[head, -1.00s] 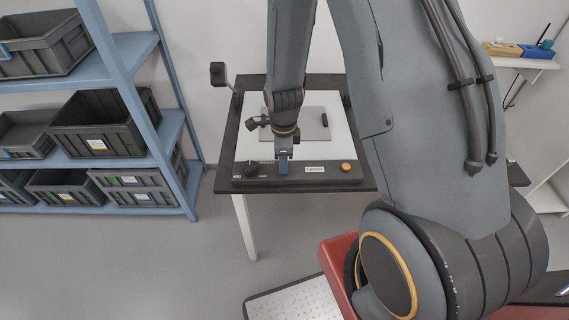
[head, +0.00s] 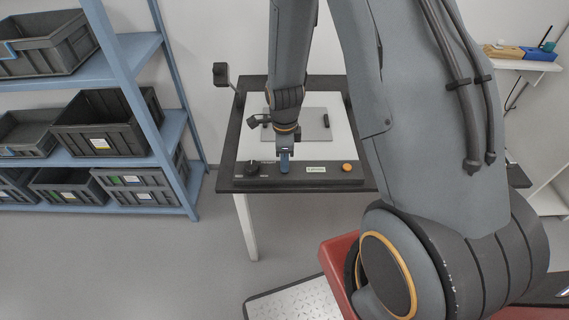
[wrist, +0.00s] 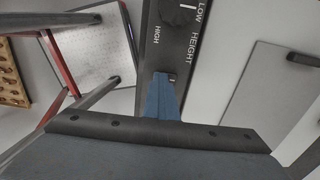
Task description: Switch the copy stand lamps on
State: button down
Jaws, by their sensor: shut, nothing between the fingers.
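The copy stand (head: 243,119) is a dark-framed table with a pale board and a black control panel (head: 327,180) along its front edge. The panel carries a black knob (head: 252,168) at left, a pale label (head: 316,169) and an orange button (head: 347,167) at right. A dark lamp head (head: 220,72) stands on an arm at the left. My gripper (head: 284,170) is shut and empty, its blue fingers pointing down at the panel right of the knob. In the wrist view the fingertips (wrist: 163,76) are by a small switch-like part (wrist: 172,78); contact cannot be told.
The height knob (wrist: 178,10) is marked LOW and HIGH. A grey plate (head: 313,116) with a dark bar lies on the board. A blue shelf (head: 182,140) with grey crates stands at left. The floor (head: 130,265) before the shelf is clear.

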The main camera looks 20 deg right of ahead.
jog(key=shift+w+d+f, duration=0.15)
jog(key=shift+w+p, duration=0.1)
jog(key=shift+p, duration=0.25)
notch_tip(320, 180, up, 14)
jog(key=s, duration=0.1)
jog(key=shift+a, duration=0.25)
jog(key=shift+s, duration=0.1)
